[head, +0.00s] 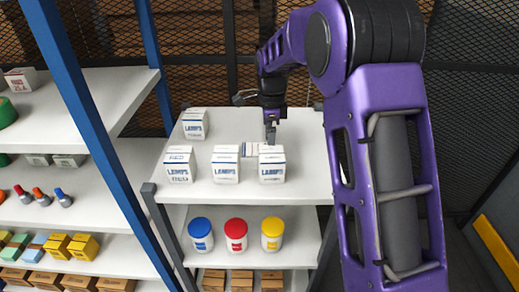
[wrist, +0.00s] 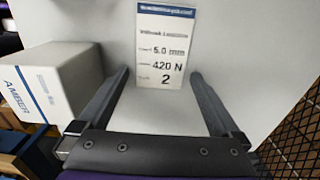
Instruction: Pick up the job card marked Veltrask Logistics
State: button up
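A white card (wrist: 165,50) with a blue band along its top edge lies on a pale flat surface in the wrist view. It reads "5.0 mm", "420 N" and "2"; the name line above is too blurred to read surely. My gripper (wrist: 165,85) is open, with its two dark fingers apart and nothing between them. The card is ahead of it, between the lines of the fingers. In the head view my gripper (head: 270,132) is over the top shelf, behind the front row of boxes.
A white box marked AMBER (wrist: 55,88) stands close left of the left finger. In the head view several white boxes (head: 179,164) stand on the top shelf (head: 215,192). Blue, red and yellow tubs (head: 236,235) are below. A blue post (head: 95,130) rises at left.

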jog(key=c, duration=1.3)
